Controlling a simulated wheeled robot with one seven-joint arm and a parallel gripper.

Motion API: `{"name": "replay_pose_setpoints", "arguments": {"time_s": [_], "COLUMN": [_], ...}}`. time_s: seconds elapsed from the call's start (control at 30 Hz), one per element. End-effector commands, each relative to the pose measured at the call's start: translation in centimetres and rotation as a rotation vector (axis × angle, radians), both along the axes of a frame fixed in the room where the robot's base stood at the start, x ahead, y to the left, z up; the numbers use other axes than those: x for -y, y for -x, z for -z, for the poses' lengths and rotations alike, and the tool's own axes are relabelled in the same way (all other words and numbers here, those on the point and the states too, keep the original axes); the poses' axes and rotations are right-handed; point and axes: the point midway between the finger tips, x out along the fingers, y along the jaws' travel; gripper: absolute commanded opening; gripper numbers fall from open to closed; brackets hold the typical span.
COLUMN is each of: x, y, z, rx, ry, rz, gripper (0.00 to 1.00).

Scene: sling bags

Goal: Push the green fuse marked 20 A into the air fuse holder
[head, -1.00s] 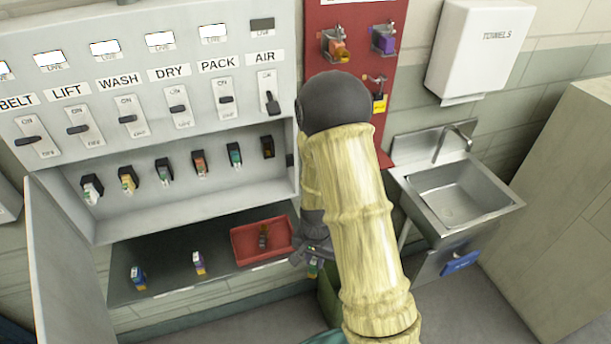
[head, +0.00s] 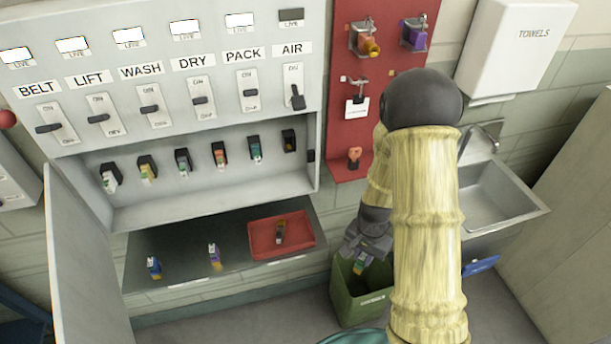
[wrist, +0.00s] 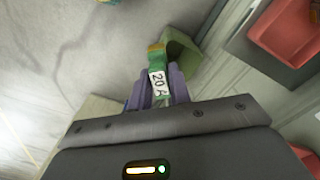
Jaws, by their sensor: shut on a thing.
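My gripper (head: 366,250) is shut on the green fuse (wrist: 157,82), low at the right of the fuse cabinet. In the wrist view the fuse's white label reads 20 A, partly cut off, and its end sticks out past the fingers (wrist: 158,95). In the head view the fuse (head: 360,266) shows below the fingers, in front of the green bin. The air fuse holder (head: 289,141) is the rightmost in the cabinet row, under the AIR switch (head: 296,92). It looks dark, with no coloured fuse visible in it. The gripper is well below and right of it.
The green bin (head: 352,305) stands below my gripper. The cabinet door (head: 85,250) is open at left. A sink (head: 495,195) is at right.

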Motion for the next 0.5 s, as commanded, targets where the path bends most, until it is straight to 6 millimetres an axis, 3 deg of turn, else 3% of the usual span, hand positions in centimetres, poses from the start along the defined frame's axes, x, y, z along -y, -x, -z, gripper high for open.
{"name": "replay_pose_setpoints", "arguments": {"time_s": [0.17,0.5], "x": [-0.1,-1.9], "y": [-0.5,-5.3], "z": [0.2,0.3], "rx": [0.014,0.2], "ry": [0.01,0.118], "rz": [-0.015,-0.19], "gripper": [0.0,0.0]}}
